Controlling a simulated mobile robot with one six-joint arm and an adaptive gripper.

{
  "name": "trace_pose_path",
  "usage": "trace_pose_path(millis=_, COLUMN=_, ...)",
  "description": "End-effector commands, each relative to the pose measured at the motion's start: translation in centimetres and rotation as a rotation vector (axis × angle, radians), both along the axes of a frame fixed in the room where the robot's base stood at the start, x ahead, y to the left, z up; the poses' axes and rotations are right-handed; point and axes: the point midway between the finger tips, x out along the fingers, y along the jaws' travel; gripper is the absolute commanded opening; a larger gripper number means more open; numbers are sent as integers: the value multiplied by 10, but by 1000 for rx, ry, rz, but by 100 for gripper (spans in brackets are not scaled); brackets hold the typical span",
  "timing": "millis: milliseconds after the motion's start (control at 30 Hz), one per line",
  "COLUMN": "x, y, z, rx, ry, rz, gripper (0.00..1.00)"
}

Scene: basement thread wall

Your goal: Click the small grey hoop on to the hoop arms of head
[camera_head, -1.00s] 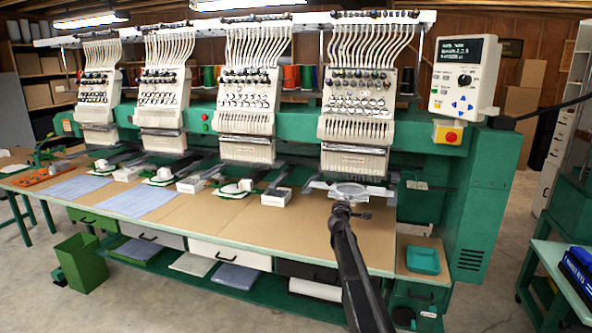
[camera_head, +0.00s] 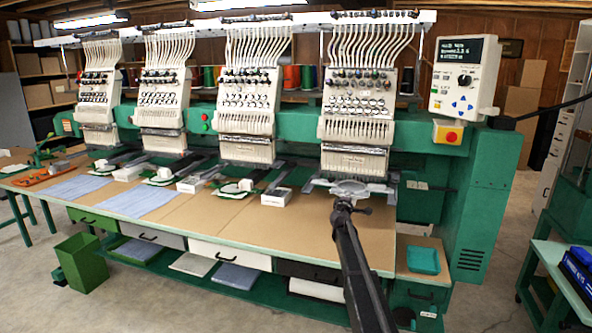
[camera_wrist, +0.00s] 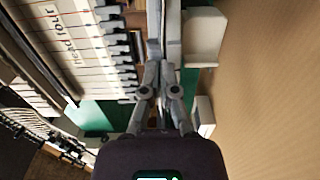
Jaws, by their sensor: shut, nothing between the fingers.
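The small grey hoop (camera_head: 350,187) is at the hoop arms (camera_head: 377,188) under the rightmost sewing head (camera_head: 357,130). It lies about level with them; whether it is clicked in is too small to tell. My gripper (camera_head: 343,205) is just in front of the hoop's near side. In the wrist view my gripper (camera_wrist: 163,62) is shut and empty, with grey bars beyond its tips that I cannot clearly tell as hoop or arm. The head's white face (camera_wrist: 75,40) there reads "head four".
White boxes (camera_head: 277,196) stand between the heads. A control panel (camera_head: 465,75) hangs at the right, above a teal tray (camera_head: 423,260). Blue cloths (camera_head: 140,200) lie at the left.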

Motion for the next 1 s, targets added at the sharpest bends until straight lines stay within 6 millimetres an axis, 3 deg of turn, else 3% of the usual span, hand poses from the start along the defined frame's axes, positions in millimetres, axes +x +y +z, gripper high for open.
trace_pose_path(millis=367, x=4, y=-1, z=0, rx=0, ry=0, rz=0, gripper=0)
trace_pose_path(millis=1000, x=-38, y=12, z=0, rx=0, ry=0, rz=0, gripper=0)
